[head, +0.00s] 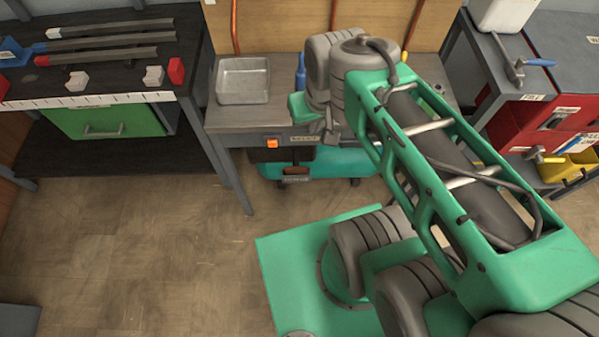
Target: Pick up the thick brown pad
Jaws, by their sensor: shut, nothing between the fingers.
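I cannot make out a thick brown pad for certain on the middle bench (240,117); my arm hides part of its top. A small reddish-brown piece (296,172) shows below the bench's front edge, against a teal unit; I cannot tell if it is the pad. My gripper (331,130) is partly seen at the end of my green and grey arm, over the bench's front edge. It is shut and empty. Its fingertips are small and partly covered by my wrist.
A metal tray (243,82) stands on the bench's left, with a blue bottle (301,74) to its right. A dark left bench (105,75) holds rods and small blocks. A red cabinet (545,125) and yellow bin (572,168) stand right.

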